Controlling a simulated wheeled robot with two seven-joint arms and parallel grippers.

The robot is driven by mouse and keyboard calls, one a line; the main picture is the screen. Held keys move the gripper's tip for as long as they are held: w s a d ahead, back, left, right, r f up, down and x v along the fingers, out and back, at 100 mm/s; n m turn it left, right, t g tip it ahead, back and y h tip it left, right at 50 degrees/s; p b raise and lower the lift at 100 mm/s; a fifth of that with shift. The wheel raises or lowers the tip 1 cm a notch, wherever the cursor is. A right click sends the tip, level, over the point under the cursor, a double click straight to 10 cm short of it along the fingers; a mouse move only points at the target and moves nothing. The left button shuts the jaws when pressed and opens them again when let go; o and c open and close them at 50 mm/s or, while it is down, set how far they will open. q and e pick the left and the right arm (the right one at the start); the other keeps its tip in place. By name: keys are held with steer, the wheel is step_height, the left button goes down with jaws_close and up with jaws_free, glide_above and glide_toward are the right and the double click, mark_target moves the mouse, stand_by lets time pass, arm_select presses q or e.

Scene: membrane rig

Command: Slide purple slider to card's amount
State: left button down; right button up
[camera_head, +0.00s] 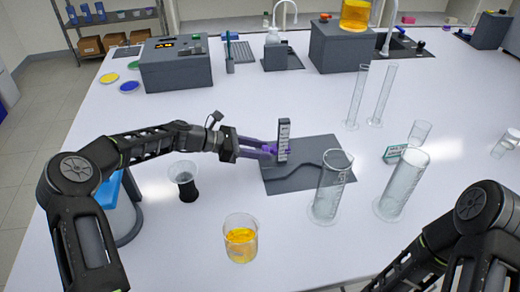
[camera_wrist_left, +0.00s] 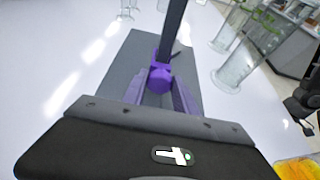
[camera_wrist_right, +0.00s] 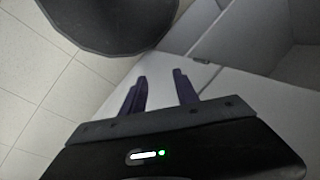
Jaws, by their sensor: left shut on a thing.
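The purple slider (camera_wrist_left: 161,77) sits on a dark upright scale post (camera_head: 284,138) with pale markings, which stands on a grey base plate (camera_head: 310,182). My left gripper (camera_head: 272,149) reaches in from the left and is shut on the slider, low to middle on the post. In the left wrist view its purple fingers (camera_wrist_left: 160,92) lie on either side of the slider. A small teal-edged card (camera_head: 395,153) stands to the right of the plate; its writing is too small to read. My right gripper (camera_wrist_right: 158,90) is open and empty, away from the rig, in the right wrist view.
Glass cylinders (camera_head: 331,187) (camera_head: 402,184) stand at the plate's right. A beaker of orange liquid (camera_head: 241,238) is in front, and a dark-based cup (camera_head: 184,182) sits below my left forearm. Grey devices (camera_head: 180,70) line the back.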

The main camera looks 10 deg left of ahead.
stand_by(0.4)
arm_select(q)
step_height(320, 180, down, 4)
steer(key=shift+r+b, duration=0.25)
steer(key=shift+b, duration=0.85)
steer(key=shift+a+r, duration=0.1)
steer(key=c, duration=1)
jaws_free()
steer(key=shift+r, duration=0.15)
step_height(320, 180, up, 10)
steer(key=shift+f+b, duration=0.15)
steer(key=shift+b, duration=0.8)
